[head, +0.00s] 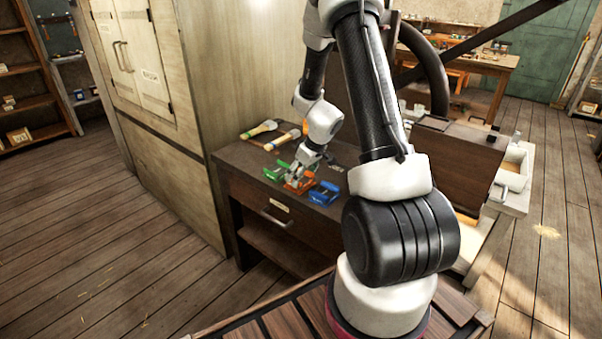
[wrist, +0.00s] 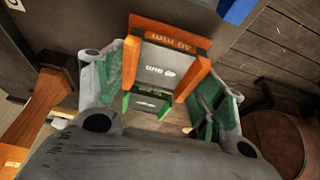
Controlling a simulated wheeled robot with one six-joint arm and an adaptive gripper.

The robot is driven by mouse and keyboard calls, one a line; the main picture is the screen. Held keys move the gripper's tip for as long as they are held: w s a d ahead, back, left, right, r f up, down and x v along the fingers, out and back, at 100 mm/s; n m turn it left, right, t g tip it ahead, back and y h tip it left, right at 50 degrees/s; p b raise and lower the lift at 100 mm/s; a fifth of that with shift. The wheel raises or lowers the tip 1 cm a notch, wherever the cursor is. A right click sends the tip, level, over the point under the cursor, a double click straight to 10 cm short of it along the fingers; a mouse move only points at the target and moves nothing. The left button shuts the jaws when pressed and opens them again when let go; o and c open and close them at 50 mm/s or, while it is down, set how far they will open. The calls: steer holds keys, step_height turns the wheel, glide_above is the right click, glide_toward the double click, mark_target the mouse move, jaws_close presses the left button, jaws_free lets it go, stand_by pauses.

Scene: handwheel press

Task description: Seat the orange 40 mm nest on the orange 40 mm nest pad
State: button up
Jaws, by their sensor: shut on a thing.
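The orange 40 mm nest (head: 299,184) is at the dark bench top, between a green nest and a blue nest. In the wrist view the orange nest (wrist: 168,34) shows an orange back bar, two orange side arms and a grey plate with lettering. My gripper (head: 303,168) reaches down over it; in the wrist view my gripper (wrist: 172,88) has a finger on each side and is shut on the orange nest. I cannot tell whether the nest touches the bench. I cannot make out the orange nest pad in either view.
The green nest (head: 275,171) is left of the orange one and the blue nest (head: 324,193) right, both close. Two tools with pale handles (head: 282,141) lie behind on the bench (head: 236,158). A tall cabinet (head: 183,100) stands left. The press handwheel (head: 432,70) is behind my arm.

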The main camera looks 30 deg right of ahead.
steer(key=shift+f, duration=0.5)
steer(key=o, duration=1.4)
steer(key=v, duration=1.2)
steer(key=shift+w, duration=0.1)
